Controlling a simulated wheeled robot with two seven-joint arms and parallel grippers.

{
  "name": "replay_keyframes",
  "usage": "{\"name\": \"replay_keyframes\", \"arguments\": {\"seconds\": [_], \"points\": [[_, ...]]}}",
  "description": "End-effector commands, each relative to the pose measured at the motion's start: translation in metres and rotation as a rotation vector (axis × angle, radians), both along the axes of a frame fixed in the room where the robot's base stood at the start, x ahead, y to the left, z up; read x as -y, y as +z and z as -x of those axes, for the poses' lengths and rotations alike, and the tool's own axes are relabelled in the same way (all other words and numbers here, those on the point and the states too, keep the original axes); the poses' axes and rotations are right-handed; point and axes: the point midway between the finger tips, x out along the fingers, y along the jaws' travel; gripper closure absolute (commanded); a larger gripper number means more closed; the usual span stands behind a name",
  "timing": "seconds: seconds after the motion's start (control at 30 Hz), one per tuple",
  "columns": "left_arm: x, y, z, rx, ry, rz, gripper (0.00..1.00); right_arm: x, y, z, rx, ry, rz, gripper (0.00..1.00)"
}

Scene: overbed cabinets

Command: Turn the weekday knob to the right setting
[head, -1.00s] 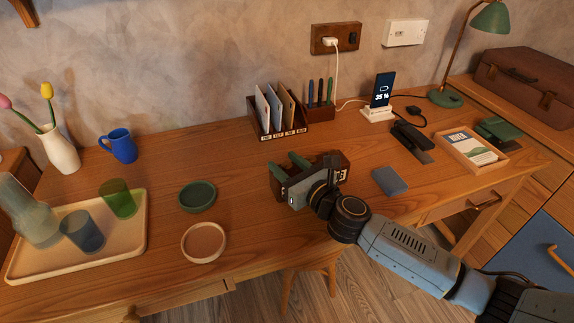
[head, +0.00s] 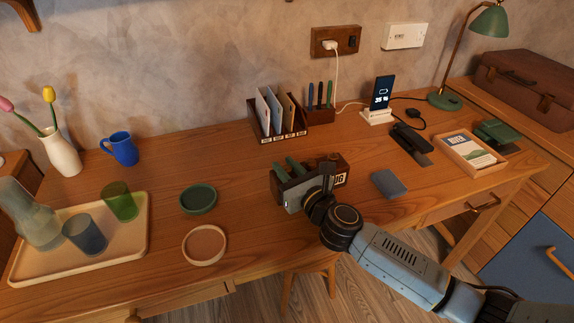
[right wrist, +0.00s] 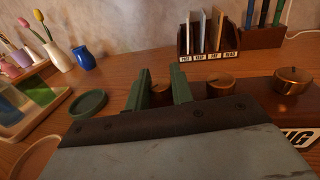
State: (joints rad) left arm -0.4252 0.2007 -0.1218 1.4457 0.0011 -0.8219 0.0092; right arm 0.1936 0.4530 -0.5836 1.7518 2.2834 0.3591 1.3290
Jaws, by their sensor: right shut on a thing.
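A dark brown wooden block (head: 341,165) stands on the desk, mostly hidden behind my right gripper. Its front shows a white label ending in "UG" (right wrist: 300,137), also partly seen in the head view. Brass knobs sit on its top: a right knob (right wrist: 292,79), a middle knob (right wrist: 220,86) and a left knob (right wrist: 160,92). My right gripper (right wrist: 161,82) has its green fingers on either side of the left knob and is shut on it. The fingers also show in the head view (head: 289,168). Other labels and the knob's setting are hidden. My left gripper is out of view.
A letter rack (head: 277,128) and pen holder (head: 319,115) stand behind the block. A blue-grey box (head: 389,184) lies to its right. A green dish (head: 198,198), a pale dish (head: 204,245) and a tray (head: 130,245) with glasses are on the left.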

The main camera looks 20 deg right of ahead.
Motion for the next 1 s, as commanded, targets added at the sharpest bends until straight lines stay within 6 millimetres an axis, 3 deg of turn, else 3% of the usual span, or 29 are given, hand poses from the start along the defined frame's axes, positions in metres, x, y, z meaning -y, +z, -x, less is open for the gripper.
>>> {"name": "replay_keyframes", "arguments": {"seconds": [0.2, 0.37, 0.7, 1.0], "points": [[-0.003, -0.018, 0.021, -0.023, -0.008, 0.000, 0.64, -0.002, 0.001, 0.001, -0.005, -0.160, -0.008, 1.00], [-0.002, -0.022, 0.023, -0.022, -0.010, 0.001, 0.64, -0.002, -0.001, 0.001, -0.004, -0.290, -0.008, 1.00], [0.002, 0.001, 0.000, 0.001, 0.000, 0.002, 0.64, -0.001, -0.002, 0.000, -0.002, -0.508, -0.004, 1.00], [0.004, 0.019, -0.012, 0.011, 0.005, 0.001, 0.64, 0.000, 0.000, 0.000, 0.000, -0.592, 0.001, 1.00]]}}
